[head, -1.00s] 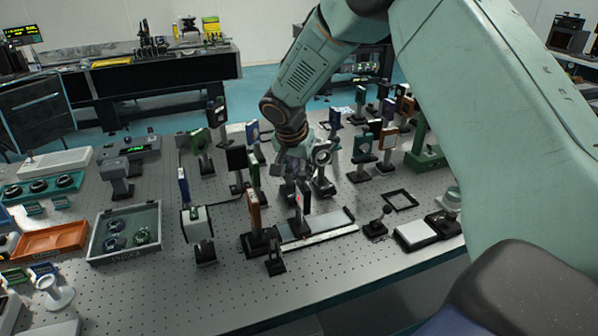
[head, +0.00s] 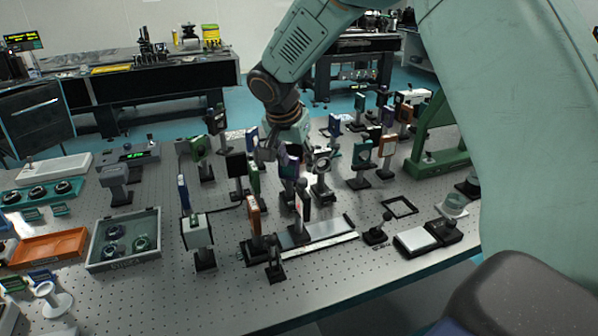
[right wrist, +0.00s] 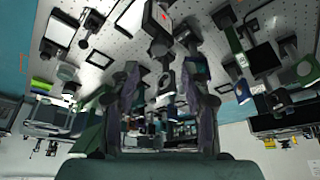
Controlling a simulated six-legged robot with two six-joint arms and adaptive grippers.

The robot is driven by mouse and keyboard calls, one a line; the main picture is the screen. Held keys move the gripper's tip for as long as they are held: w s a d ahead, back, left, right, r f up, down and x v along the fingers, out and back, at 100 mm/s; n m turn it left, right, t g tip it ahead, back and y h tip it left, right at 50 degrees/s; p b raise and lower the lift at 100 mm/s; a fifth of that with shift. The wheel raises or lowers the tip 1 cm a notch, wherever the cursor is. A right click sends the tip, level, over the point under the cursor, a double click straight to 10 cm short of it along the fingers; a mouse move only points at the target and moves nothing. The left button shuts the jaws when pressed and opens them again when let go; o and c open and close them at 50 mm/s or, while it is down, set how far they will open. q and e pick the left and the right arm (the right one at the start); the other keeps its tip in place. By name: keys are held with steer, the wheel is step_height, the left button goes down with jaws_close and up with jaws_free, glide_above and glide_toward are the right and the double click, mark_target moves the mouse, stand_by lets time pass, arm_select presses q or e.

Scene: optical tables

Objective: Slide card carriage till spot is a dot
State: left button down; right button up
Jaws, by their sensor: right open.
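The card carriage holds a dark-edged upright card (head: 302,207) with a small red spot on its face. It stands on a low rail (head: 325,231) with a pale scale strip along its front. In the right wrist view the card (right wrist: 157,21) is at the top, with the red spot on its pale face. My right gripper (head: 279,158) is behind and above the card, apart from it. Its two open fingers also show in the right wrist view (right wrist: 165,85), with nothing clearly held between them. My left gripper is out of view.
An orange-brown plate on a post (head: 254,215) stands left of the rail. Several mounted optics crowd behind it, including a round lens mount (head: 322,162). A black square frame (head: 400,207) lies at right. The perforated table (head: 340,285) is clear in front.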

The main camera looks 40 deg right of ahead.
steer(key=v, duration=0.4)
steer(key=shift+a+r, duration=0.1)
steer(key=shift+r, duration=0.25)
steer(key=shift+s, duration=0.2)
